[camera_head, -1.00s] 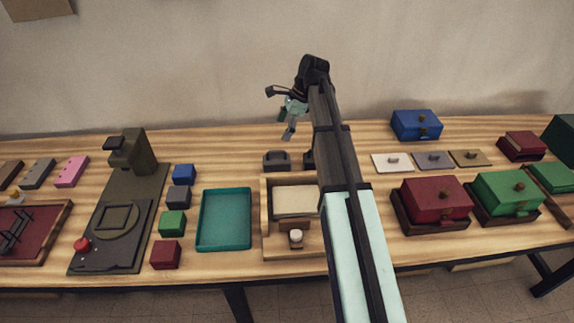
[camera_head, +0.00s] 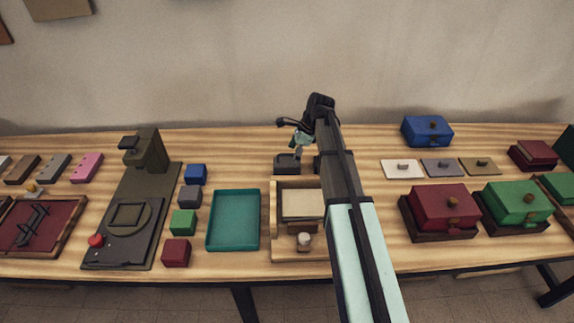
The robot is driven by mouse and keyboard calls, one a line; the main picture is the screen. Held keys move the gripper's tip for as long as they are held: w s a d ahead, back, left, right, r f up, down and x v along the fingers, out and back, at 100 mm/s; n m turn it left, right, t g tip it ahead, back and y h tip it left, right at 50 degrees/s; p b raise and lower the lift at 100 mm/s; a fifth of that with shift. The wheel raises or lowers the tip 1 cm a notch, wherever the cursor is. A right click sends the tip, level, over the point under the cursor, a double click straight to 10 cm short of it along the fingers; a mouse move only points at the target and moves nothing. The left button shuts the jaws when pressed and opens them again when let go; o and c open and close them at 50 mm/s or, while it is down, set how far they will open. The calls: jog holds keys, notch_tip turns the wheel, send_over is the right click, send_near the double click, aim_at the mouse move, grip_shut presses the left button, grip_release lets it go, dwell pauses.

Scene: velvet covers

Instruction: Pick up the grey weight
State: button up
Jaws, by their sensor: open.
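A dark grey block with a raised top (camera_head: 285,166) stands behind the wooden box, near the back of the table. It looks like a weight, but I cannot tell for certain. My gripper (camera_head: 298,152) is open, pointing down just above or behind this block's right part. I cannot tell whether they touch. A similar dark shape beside it, to the right, is mostly hidden by my arm. Other grey things are a grey cube (camera_head: 190,196) left of the teal tray and a grey plate with a knob (camera_head: 441,168) on the right.
The wooden box (camera_head: 274,235) and teal tray (camera_head: 234,246) stand in front. A dark press-like device (camera_head: 146,158) is left. Red (camera_head: 443,207), green (camera_head: 516,202) and blue (camera_head: 427,130) knobbed boxes stand right. The table strip left of the grey block is clear.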

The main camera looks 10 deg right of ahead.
aim_at(288, 162)
jog(key=shift+p+x, duration=0.95)
jog(key=shift+x, duration=1.75)
jog(key=shift+r, duration=0.1)
grip_shut()
